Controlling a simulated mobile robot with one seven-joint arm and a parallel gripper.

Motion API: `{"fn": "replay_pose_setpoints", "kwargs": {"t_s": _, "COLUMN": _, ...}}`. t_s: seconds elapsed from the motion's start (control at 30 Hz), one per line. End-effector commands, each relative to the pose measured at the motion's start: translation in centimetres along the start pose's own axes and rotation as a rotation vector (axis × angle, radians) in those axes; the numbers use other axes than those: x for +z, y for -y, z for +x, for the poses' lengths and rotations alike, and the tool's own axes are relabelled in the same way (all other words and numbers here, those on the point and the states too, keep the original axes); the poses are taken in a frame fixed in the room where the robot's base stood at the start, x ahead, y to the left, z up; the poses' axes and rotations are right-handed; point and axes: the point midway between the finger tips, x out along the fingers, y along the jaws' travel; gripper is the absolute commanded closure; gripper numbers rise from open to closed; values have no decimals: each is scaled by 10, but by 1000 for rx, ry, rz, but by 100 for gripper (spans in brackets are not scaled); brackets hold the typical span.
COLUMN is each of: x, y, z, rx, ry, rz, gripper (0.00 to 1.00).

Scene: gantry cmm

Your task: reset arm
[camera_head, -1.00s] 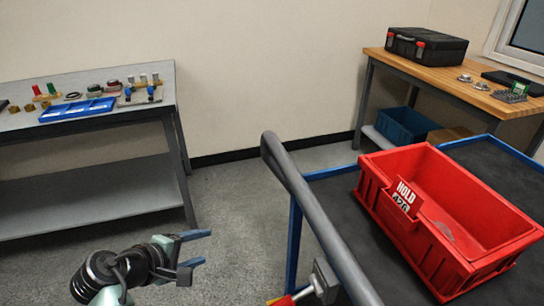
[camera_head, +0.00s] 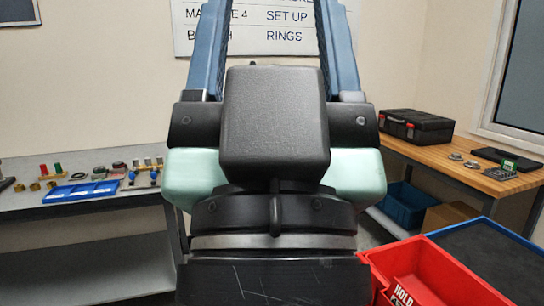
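My gripper (camera_head: 268,45) fills the middle of the head view, close to the camera and pointing up. Its two blue fingers stand wide apart, with the wall sign showing between them and nothing held. The fingertips run out of the top of the picture. My wrist hides the floor and much of the room's middle.
A red bin (camera_head: 455,270) with a HOLD label sits at the lower right by a dark blue-edged cart top (camera_head: 495,255). A grey bench (camera_head: 75,205) with a blue tray (camera_head: 80,192) is at left. A wooden bench (camera_head: 430,155) with a black case (camera_head: 416,127) is at right.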

Motion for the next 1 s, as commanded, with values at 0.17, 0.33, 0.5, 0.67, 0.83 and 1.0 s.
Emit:
{"fn": "replay_pose_setpoints", "kwargs": {"t_s": 0.17, "x": -52, "y": 1, "z": 56, "rx": -1, "ry": 3, "rz": -2, "gripper": 36}}
{"fn": "replay_pose_setpoints", "kwargs": {"t_s": 0.33, "x": -84, "y": 1, "z": 91, "rx": -1, "ry": 5, "rz": -3, "gripper": 36}}
{"fn": "replay_pose_setpoints", "kwargs": {"t_s": 0.5, "x": -102, "y": 2, "z": 111, "rx": -2, "ry": 6, "rz": -4, "gripper": 36}}
{"fn": "replay_pose_setpoints", "kwargs": {"t_s": 0.67, "x": -106, "y": 2, "z": 116, "rx": -2, "ry": 6, "rz": -4, "gripper": 36}}
{"fn": "replay_pose_setpoints", "kwargs": {"t_s": 0.83, "x": -106, "y": 2, "z": 116, "rx": -2, "ry": 6, "rz": -4, "gripper": 36}}
{"fn": "replay_pose_setpoints", "kwargs": {"t_s": 1.0, "x": -106, "y": 2, "z": 116, "rx": -2, "ry": 6, "rz": -4, "gripper": 36}}
